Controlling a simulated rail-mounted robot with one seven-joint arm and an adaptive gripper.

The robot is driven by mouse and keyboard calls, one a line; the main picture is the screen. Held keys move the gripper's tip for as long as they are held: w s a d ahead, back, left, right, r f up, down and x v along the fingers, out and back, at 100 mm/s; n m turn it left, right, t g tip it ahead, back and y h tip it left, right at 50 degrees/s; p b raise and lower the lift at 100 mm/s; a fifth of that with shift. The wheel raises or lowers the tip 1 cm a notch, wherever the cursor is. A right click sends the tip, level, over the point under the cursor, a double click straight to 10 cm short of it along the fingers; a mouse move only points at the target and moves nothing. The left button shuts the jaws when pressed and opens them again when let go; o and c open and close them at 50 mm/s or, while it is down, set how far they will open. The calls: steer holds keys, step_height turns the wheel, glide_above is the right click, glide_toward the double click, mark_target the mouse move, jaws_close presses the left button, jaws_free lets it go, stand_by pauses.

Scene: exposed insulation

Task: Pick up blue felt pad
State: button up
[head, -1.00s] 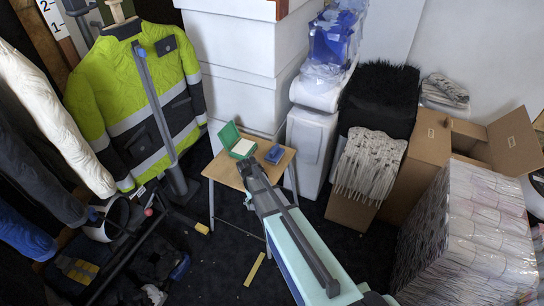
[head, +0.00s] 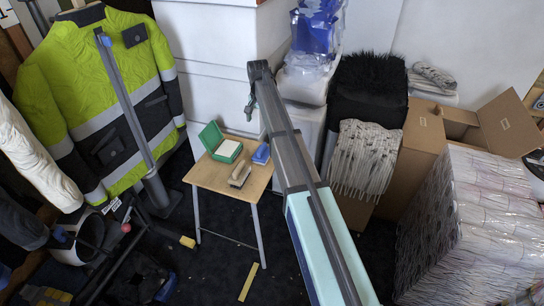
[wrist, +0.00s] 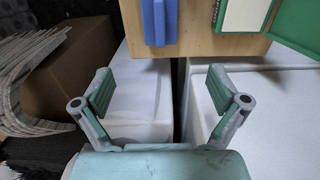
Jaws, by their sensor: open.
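The blue felt pad (head: 261,154) lies on the small wooden table (head: 205,176), near its back right corner. In the wrist view the blue felt pad (wrist: 159,20) shows at the top edge of the picture, by the table edge, with a raised strip along it. My gripper (wrist: 161,92) is open and empty, its two green fingers spread apart below the pad in that view and not touching it. In the head view my arm reaches up past the table's right side, and my gripper (head: 250,103) shows small above and behind the table.
An open green box with a white pad inside (head: 221,148) stands left of the blue pad. A brown and grey handled block (head: 240,175) sits in front of it. White containers (head: 215,90) stand behind the table. A cardboard box (head: 415,150) is at right.

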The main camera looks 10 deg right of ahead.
steer(key=b, duration=0.1)
glide_toward(263, 152)
steer(key=f, duration=0.2)
steer(key=w+f, duration=0.1)
steer(key=f, duration=0.1)
steer(key=w+f, duration=0.1)
steer(key=f, duration=0.1)
steer(key=shift+d, duration=0.2)
steer(key=shift+s+f+b, duration=0.2)
steer(key=shift+f+b, duration=0.2)
steer(key=shift+f, duration=2.35)
steer(key=shift+c, duration=0.4)
steer(key=c, duration=1.2)
